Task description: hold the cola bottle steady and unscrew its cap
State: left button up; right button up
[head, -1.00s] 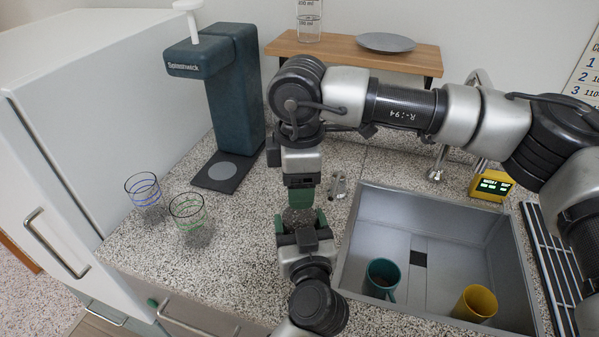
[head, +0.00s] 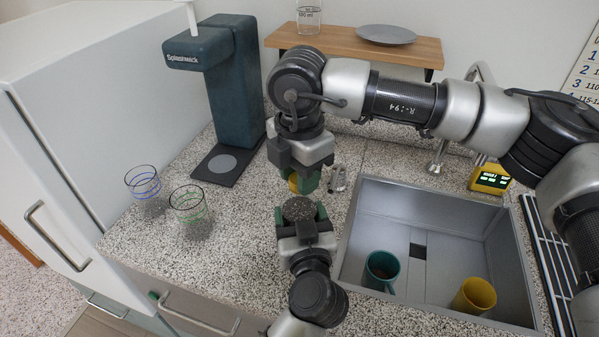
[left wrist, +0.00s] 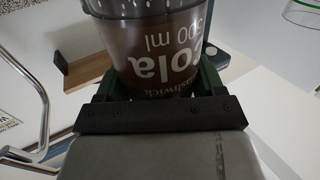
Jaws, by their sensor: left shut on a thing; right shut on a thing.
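The cola bottle stands between the fingers of my left gripper (head: 301,222). In the head view its dark, speckled round top (head: 299,208) shows. In the left wrist view the brown bottle (left wrist: 155,55) carries white "Cola 500 ml" lettering, upside down in the picture, and the jaws are shut around it. A gap shows between this piece and the bottle top.
The sink (head: 350,245) to the right holds a teal mug (head: 380,271) and a yellow mug (head: 473,297). Two glasses (head: 143,183) (head: 189,205) and a dark Splashwick machine (head: 235,90) stand to the left. A wooden shelf (head: 345,48) is behind my right arm.

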jog(key=n, duration=2.7)
jog(key=shift+n, duration=0.4)
jog(key=n, duration=0.4)
jog(key=shift+r, duration=0.1)
jog(key=n, duration=0.9)
jog(key=shift+n, duration=0.3)
jog(key=n, duration=0.5)
jog(key=shift+n, duration=0.3)
